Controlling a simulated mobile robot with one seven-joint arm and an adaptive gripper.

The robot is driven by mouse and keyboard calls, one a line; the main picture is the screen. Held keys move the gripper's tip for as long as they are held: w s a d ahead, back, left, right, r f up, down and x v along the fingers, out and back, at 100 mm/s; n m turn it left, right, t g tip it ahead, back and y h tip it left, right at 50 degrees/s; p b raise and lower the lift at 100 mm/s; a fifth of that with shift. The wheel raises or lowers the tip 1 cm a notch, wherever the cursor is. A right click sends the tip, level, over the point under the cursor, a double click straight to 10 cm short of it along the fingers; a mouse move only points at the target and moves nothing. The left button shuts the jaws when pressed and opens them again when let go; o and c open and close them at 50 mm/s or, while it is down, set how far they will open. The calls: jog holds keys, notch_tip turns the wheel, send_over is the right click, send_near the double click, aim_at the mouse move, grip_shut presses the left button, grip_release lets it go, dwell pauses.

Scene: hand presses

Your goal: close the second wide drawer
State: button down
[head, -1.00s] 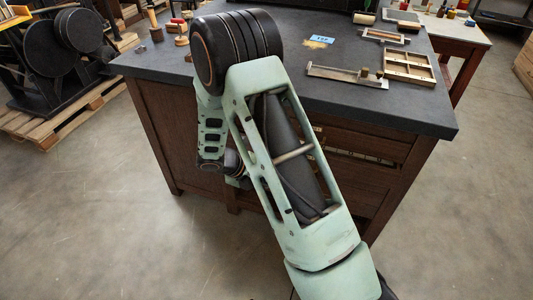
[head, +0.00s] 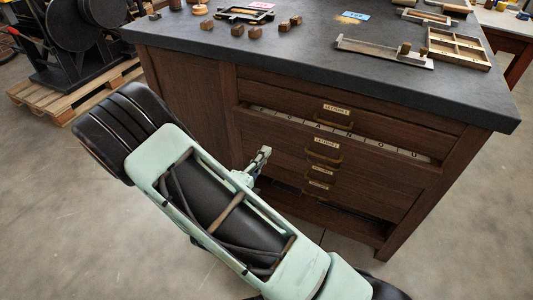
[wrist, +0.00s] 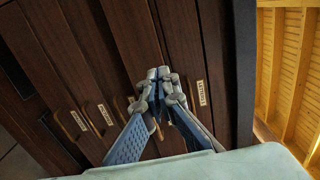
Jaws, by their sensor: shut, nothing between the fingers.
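The second wide drawer (head: 307,141) is a dark wooden front with a brass handle and a pale label, below the top drawer (head: 300,101) in the head view. It stands slightly out, with a strip of lettered pieces (head: 380,145) showing in the gap above its front. My gripper (head: 265,152) is shut and empty, left of the second drawer's handle in the head view. In the wrist view my gripper (wrist: 165,74) is in front of the drawer fronts, near a label (wrist: 201,93); whether it touches the wood I cannot tell.
Lower drawers (head: 317,186) with labels sit beneath. The dark worktop (head: 290,50) overhangs the cabinet and carries wooden blocks, trays and a metal stick. Bare concrete floor (head: 460,235) lies to the right front. A pallet (head: 35,100) with a black press stands at left.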

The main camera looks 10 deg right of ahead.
aim_at(284, 125)
jog(key=b+x, duration=0.3)
jog(key=x, duration=0.7)
jog(key=shift+w+d+f, duration=0.1)
jog(key=shift+w+d, duration=0.35)
jog(key=shift+w, duration=0.1)
jog(key=shift+w+d+p, duration=0.2)
jog(key=shift+w+p, duration=0.05)
jog(key=shift+p, duration=0.05)
jog(key=shift+p+x, duration=0.55)
jog(key=shift+x, duration=0.6)
